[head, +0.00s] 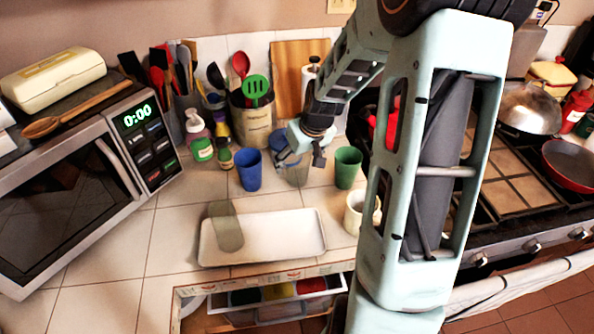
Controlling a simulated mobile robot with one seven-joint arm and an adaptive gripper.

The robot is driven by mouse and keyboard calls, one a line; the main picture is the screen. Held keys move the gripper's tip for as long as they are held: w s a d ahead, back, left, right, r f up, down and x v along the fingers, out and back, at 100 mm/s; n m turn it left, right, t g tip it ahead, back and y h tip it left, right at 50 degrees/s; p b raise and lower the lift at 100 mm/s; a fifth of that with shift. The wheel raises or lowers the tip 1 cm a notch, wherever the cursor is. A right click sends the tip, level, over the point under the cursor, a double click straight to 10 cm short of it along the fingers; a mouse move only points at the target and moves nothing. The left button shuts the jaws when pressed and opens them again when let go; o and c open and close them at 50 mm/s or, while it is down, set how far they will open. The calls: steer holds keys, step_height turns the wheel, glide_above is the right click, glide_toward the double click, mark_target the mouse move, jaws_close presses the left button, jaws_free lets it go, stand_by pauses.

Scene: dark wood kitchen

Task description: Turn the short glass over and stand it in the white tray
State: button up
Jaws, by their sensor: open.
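A clear, faintly tinted short glass (294,175) stands on the tiled counter between a blue cup (248,172) and a green cup (347,168). My gripper (299,160) is open at the glass's upper part, with one finger towards each side. It hides part of the rim, and I cannot tell whether the fingers touch the glass. The white tray (285,234) lies in front, near the counter edge. A grey-green see-through glass (226,228) is at the tray's left part; the tray's right part is bare.
A white mug (354,213) stands right of the tray. Bottles (200,142) and a utensil crock (252,122) stand behind the cups. A microwave (75,175) is at left and a stove (505,190) at right. An open drawer (275,300) sits below the counter edge.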

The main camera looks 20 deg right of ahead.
steer(key=shift+x, duration=1.15)
steer(key=shift+c, duration=0.3)
steer(key=c, duration=1.4)
steer(key=shift+r, duration=0.1)
